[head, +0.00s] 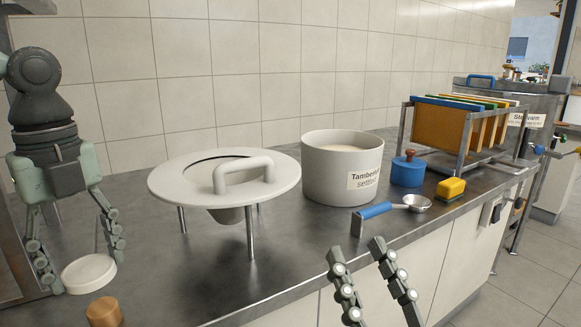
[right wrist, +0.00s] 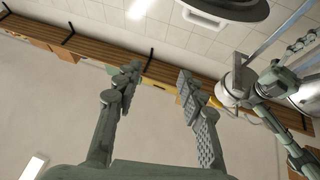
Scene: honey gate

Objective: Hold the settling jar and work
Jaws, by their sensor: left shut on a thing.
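My left gripper (head: 75,268) is at the front left in the head view, its fingers closed on the sides of a white round disc-topped thing (head: 88,274). I cannot tell whether this is the settling jar or only a lid. A large white pot (head: 322,173) with a partly legible label stands mid-counter, filled with something pale.
A white round stand (head: 168,187) with a handle and metal legs is left of the pot. A blue container (head: 408,172), yellow block (head: 451,189) and rack of frames (head: 440,126) are to the right. A brown-capped thing (head: 103,312) is at the front left. The front middle counter is clear.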

